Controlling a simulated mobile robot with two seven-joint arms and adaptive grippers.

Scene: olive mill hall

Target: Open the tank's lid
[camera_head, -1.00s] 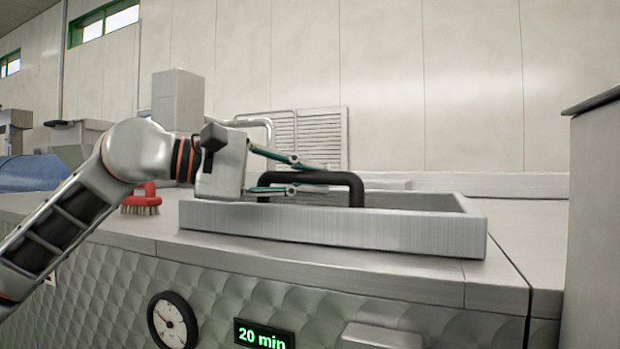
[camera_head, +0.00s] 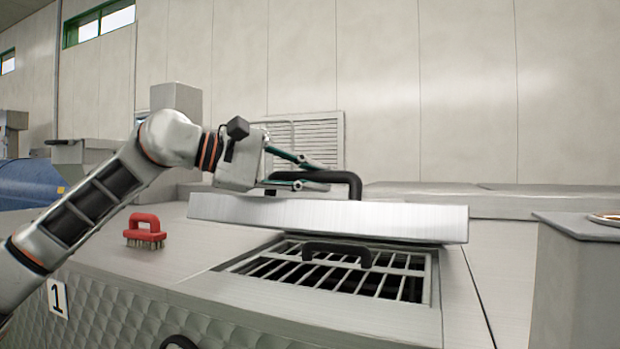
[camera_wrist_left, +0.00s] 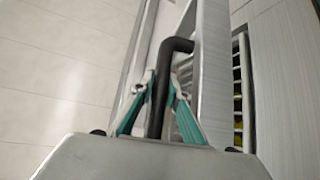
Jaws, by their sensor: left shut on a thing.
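The tank's lid (camera_head: 330,217) is a flat brushed-metal cover with a black bar handle (camera_head: 354,184). It is raised at its front above the tank opening, and its far edge is hidden. My left gripper (camera_head: 318,176) is shut on the black handle, which also shows between the fingers in the left wrist view (camera_wrist_left: 157,95). Under the lid, a metal grate (camera_head: 340,278) with its own dark handle (camera_head: 338,251) covers the opening. My right gripper is not in view.
A red brush (camera_head: 144,230) lies on the metal top left of the opening. A grey box-like unit (camera_head: 580,280) stands at the right. A wall with a louvred vent (camera_head: 318,142) is behind. The top between brush and opening is clear.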

